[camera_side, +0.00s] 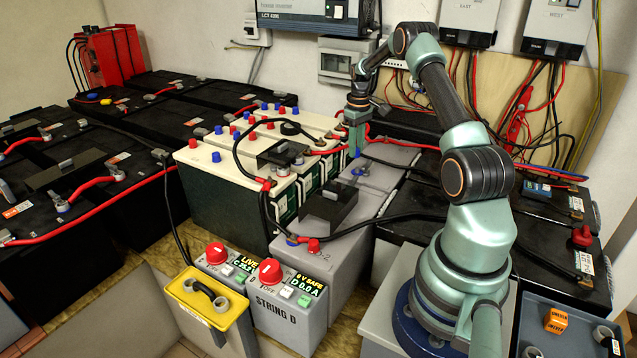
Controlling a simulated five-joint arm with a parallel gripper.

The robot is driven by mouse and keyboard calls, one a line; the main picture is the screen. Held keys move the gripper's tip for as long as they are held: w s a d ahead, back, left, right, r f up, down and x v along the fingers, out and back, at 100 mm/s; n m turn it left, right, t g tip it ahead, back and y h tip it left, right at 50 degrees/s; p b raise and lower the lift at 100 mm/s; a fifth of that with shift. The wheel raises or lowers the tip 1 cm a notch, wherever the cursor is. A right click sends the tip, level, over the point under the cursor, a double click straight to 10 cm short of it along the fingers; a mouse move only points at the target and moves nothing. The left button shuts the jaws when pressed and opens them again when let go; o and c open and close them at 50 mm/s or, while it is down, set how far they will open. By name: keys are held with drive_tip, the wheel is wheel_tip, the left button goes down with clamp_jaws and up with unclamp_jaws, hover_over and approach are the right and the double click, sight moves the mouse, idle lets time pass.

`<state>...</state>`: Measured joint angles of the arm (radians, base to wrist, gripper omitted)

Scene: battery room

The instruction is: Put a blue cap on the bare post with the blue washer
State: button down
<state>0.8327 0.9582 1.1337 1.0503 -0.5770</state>
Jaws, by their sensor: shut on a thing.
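My gripper (354,148) points down above the grey battery (385,165), right of the white-topped batteries. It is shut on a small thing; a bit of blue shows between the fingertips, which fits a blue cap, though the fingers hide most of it. Just below the fingertips, a post with a blue washer (359,171) stands on the grey battery, with a small gap between. Another blue ring (292,241) lies near a red cap (313,245) on the front grey battery. Several blue caps, one of them at the front left corner (217,157), sit on the white-topped batteries.
Black cables and a black block (328,204) lie left and in front of the post. A red cable (395,142) runs close behind my gripper. Switch boxes with red knobs (270,271) and a yellow box (208,298) stand in front. Black batteries fill the left side.

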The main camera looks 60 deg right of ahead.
drive_tip(key=shift+s+d+f, duration=0.3)
drive_tip(key=shift+d+f, duration=0.1)
drive_tip(key=shift+d, duration=0.1)
drive_tip(key=shift+f, duration=2.35)
drive_tip(key=shift+f, duration=0.15)
drive_tip(key=c, duration=0.6)
unclamp_jaws()
drive_tip(key=shift+r, duration=0.25)
drive_tip(key=shift+r, duration=0.3)
drive_tip(key=shift+a+r, duration=0.1)
drive_tip(key=shift+r, duration=1.95)
